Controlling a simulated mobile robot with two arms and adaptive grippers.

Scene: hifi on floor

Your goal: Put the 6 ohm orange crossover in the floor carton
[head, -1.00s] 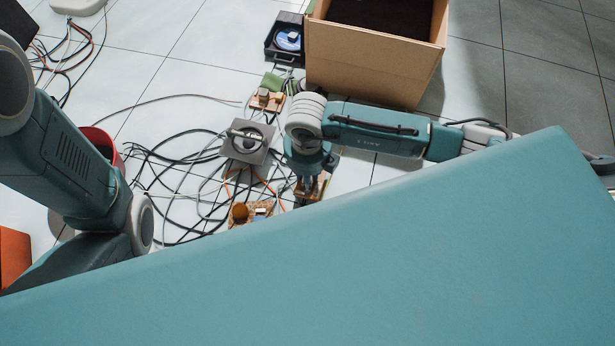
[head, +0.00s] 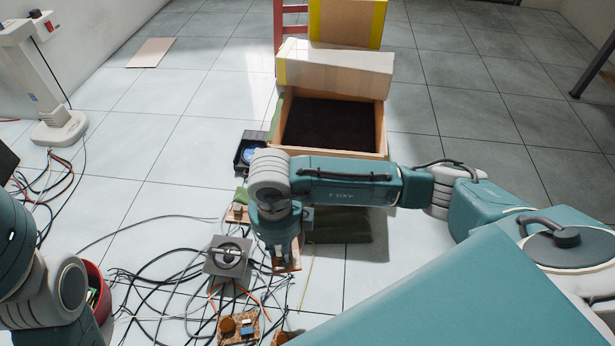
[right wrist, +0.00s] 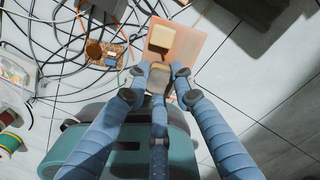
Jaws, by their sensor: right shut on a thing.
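My right gripper (head: 284,262) is shut on a salmon-orange circuit board (right wrist: 190,48), by a block on it in the right wrist view. The board carries a cream block (right wrist: 163,38); I can read no ohm marking. The board also shows below the gripper in the head view (head: 292,264), partly hidden; whether it touches the floor is unclear. The floor carton (head: 380,152) stands open behind my right forearm, dark inside. Another board with a round orange coil (head: 238,328) lies on the floor nearer me. My left arm is at the left edge, its gripper out of view.
A grey box with a round dial-like top (head: 228,257) stands among tangled cables left of the gripper. A small board (head: 237,213) and a dark tray with a blue disc (head: 248,152) lie left of the carton. A red bin (head: 97,291) is at left. Floor at right is open.

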